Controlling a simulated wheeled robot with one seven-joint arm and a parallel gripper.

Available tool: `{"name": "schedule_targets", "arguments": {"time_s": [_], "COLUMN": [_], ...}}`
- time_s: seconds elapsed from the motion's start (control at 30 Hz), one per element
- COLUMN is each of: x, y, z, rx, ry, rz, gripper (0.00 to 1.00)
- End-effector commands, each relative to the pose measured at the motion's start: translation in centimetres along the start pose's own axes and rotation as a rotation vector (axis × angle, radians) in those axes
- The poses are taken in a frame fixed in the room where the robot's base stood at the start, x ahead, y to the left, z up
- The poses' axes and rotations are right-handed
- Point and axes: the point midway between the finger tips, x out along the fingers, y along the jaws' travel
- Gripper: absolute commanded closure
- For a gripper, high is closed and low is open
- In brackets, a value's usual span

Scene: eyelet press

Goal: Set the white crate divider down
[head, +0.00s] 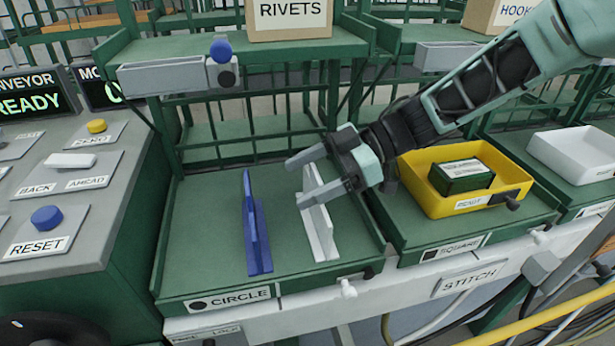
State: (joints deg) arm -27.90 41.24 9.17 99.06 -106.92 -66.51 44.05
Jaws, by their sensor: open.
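The white crate divider (319,217) stands upright on the green tray labelled CIRCLE (200,262), right of the tray's middle. My gripper (296,181) comes in from the upper right. Its jaws are open, with the upper part of the white divider between or close beside the two fingers. I cannot tell whether either finger touches it. A blue divider (256,225) stands upright on the same tray, to the left of the white one and apart from it.
A yellow bin (425,191) holding a dark green box (461,177) sits on the SQUARE tray to the right. A white bin (560,152) is farther right. A grey control panel (75,205) with buttons stands left. The CIRCLE tray is bare left of the blue divider.

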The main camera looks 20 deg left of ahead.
Motion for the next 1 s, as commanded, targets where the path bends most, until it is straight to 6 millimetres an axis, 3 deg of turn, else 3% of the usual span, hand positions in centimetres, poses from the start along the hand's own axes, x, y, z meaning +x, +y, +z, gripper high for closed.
{"name": "schedule_targets", "arguments": {"time_s": [0.17,0.6,0.8,1.0], "x": [-2.8,-11.7,-13.6,-14.1], "y": [0.1,0.1,0.1,0.0], "z": [0.0,3.7,4.5,4.7], "rx": [-0.001,0.001,0.001,0.000], "ry": [-0.001,0.000,-0.001,0.000], "rz": [0.005,0.004,0.002,0.001], "gripper": [0.24,0.24,0.24,0.24]}}
